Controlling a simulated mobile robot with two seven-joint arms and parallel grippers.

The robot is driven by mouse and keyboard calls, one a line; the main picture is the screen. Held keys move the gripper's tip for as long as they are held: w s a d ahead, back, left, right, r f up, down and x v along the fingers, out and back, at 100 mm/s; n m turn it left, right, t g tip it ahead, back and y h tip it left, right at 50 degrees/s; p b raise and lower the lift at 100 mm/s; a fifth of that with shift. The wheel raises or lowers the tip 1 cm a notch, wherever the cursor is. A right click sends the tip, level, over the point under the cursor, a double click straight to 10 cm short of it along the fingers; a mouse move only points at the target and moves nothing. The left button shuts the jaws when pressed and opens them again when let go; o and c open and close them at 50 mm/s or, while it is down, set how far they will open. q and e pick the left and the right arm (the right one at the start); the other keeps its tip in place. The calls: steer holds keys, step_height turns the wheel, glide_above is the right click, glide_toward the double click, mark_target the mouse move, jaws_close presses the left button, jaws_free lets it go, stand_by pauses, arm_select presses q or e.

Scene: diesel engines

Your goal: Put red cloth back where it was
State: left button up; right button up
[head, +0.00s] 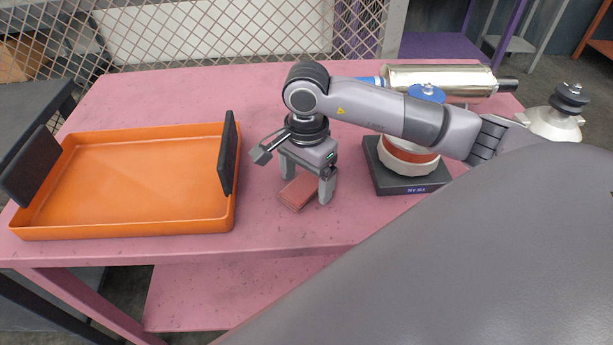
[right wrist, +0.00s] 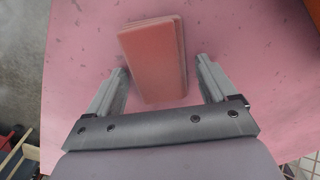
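The red cloth (head: 299,194) is a small folded rectangle lying flat on the pink table, right of the orange tray. My right gripper (head: 306,190) points down over it, with one finger on either side. In the right wrist view the cloth (right wrist: 153,60) lies between and beyond the open fingertips of the gripper (right wrist: 162,68). A gap shows on both sides, so the fingers are not closed on it. I cannot tell the exact height of the fingertips above the table. My left gripper is not in view.
An orange tray (head: 135,231) with black upright end panels stands empty on the left of the pink table (head: 200,95). A black-based device (head: 414,187) and a silver cylinder (head: 435,78) stand to the right. A wire mesh fence (head: 240,25) runs behind.

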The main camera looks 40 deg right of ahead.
mark_target(307, 181)
step_height(307, 181, up, 12)
steer(key=shift+r, duration=0.2)
stand_by(0.4)
stand_by(0.6)
